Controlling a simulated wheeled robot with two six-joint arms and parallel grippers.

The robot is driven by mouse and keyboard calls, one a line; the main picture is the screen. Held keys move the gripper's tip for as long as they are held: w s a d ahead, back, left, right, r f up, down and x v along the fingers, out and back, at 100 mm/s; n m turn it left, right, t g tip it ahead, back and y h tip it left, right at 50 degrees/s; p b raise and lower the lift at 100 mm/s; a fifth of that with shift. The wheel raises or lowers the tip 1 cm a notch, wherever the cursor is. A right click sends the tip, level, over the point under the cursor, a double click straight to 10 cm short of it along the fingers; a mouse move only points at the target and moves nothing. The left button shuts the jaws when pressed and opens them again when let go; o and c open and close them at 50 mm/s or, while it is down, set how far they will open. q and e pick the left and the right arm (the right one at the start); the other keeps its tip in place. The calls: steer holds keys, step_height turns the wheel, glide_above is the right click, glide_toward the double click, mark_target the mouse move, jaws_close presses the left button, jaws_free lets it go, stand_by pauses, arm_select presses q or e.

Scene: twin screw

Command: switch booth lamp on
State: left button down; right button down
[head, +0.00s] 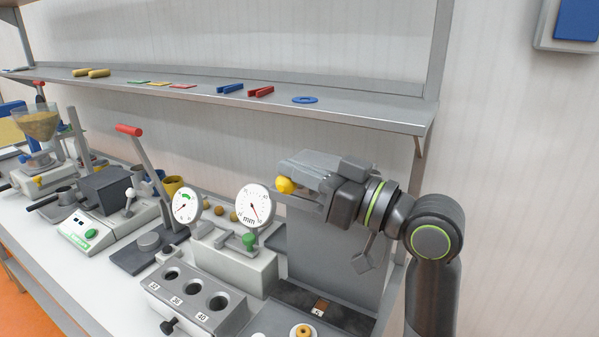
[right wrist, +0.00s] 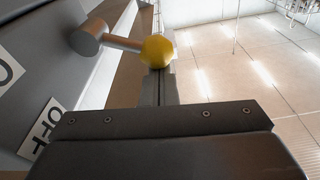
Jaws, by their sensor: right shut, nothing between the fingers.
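The lamp switch is a lever with a yellow ball knob (head: 285,184) on a tall grey booth (head: 345,265). In the right wrist view the yellow ball (right wrist: 158,51) sits at the end of a metal rod that comes from a round grey hub (right wrist: 88,37). My right gripper (head: 298,165) is shut and empty at the knob. In the wrist view its closed fingers (right wrist: 160,85) point at the ball; I cannot tell whether they touch. My left gripper is not in view.
A shelf (head: 350,110) with clips and a blue ring runs above the bench. Dial gauges (head: 255,205), a numbered hole block (head: 195,300) and a red-handled lever press (head: 145,150) stand to the left. A dish with a ring (head: 301,331) is in front.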

steer(key=shift+f, duration=0.1)
steer(key=f+n+b, duration=0.1)
steer(key=n+b, duration=0.2)
steer(key=b, duration=0.1)
steer(key=s+f+n+g+b, duration=0.1)
steer(key=f+n+b, duration=0.1)
steer(key=n+b, duration=0.1)
steer(key=s+a+f+n+y+b, duration=0.1)
steer(key=n+b, duration=0.2)
steer(key=b, duration=0.3)
steer(key=shift+a+f+n+g, duration=0.1)
steer(key=shift+f+n+g, duration=0.2)
steer(key=shift+g, duration=0.1)
steer(key=shift+r, duration=0.15)
